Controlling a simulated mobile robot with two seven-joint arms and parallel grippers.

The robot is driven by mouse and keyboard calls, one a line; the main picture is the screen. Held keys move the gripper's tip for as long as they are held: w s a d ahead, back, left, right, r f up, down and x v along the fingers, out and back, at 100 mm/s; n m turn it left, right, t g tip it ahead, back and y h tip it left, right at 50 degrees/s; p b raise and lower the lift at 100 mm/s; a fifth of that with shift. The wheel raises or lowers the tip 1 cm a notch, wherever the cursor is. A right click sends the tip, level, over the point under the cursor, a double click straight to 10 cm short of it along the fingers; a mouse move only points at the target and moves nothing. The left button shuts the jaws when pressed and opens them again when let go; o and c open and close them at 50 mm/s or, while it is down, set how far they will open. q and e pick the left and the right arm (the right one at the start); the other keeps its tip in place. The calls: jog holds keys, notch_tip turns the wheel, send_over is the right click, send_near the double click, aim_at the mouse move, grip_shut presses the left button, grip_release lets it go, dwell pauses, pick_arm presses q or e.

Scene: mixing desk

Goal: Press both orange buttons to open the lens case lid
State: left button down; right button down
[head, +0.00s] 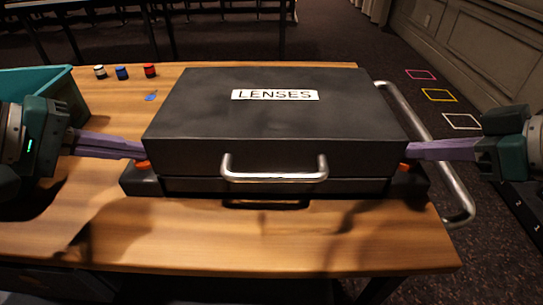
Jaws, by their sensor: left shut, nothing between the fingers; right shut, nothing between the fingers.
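The black lens case (270,125) stands in the middle of the wooden desk, with a white "LENSES" label (275,95) on top. Its lid is down. A silver handle (275,177) is on its front. The left orange button (143,166) and the right orange button (404,167) sit on ledges at the case's two sides. My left gripper (143,151) is shut and empty, its tip at the left button. My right gripper (410,151) is shut and empty, its tip just above or at the right button. I cannot tell whether either button is pressed down.
A teal bin (45,82) is at the desk's left edge. White (100,72), blue (122,73) and red (150,71) small jars stand at the back left, near a small blue item (151,96). A metal rail (455,185) runs along the right. The desk front (250,235) is clear.

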jog(key=shift+f, duration=0.45)
dwell(1.0)
pick_arm(q)
jog(key=shift+r, duration=0.6)
pick_arm(e)
jog(key=shift+r, duration=0.65)
